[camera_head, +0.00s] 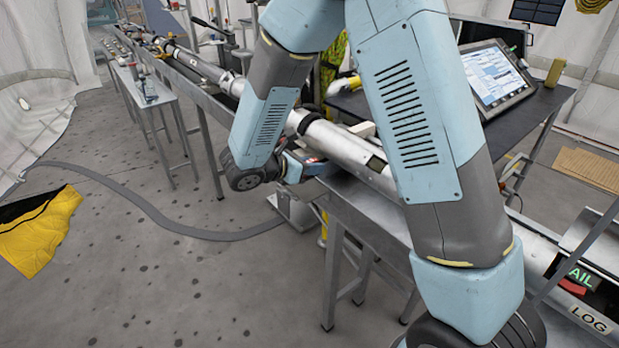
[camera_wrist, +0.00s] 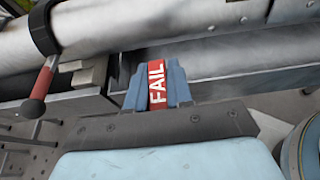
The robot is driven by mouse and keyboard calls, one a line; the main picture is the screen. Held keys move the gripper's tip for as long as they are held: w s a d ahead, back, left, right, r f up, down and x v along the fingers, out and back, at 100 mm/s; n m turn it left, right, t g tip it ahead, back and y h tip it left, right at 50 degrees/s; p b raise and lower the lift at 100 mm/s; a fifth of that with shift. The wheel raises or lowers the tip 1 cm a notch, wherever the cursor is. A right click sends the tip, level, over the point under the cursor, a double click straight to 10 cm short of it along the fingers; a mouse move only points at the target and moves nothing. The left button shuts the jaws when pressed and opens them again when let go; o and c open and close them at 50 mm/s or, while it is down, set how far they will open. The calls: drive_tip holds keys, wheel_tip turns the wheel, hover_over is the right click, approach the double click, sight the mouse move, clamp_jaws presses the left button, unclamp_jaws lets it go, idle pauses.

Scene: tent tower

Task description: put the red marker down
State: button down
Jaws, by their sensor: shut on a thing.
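The red marker (camera_wrist: 157,84) is a small red block with "FAIL" in white letters. In the wrist view it sits between the two blue fingers of my gripper (camera_wrist: 155,72), which is shut on it. The marker is beside the long pale tube (camera_wrist: 205,22), over or near the metal bench edge; I cannot tell whether it touches anything. In the head view my gripper (camera_head: 308,160) is at the near side of the bench, partly hidden by my arm, with a sliver of red at its tip.
The long tube (camera_head: 335,143) runs along the metal bench (camera_head: 380,213). A red-handled clamp (camera_wrist: 40,85) grips it at left. A tablet (camera_head: 494,76) stands on a dark table behind. A cable crosses the floor.

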sight(310, 186)
drive_tip(key=shift+w+a+f, duration=0.2)
drive_tip(key=shift+w+f, duration=0.45)
drive_tip(key=shift+f, duration=0.2)
wheel_tip(310, 186, down, 3)
drive_tip(key=shift+w+f, duration=0.1)
drive_tip(key=c, duration=1)
unclamp_jaws()
drive_tip(key=shift+a, duration=0.1)
drive_tip(key=v, duration=1.2)
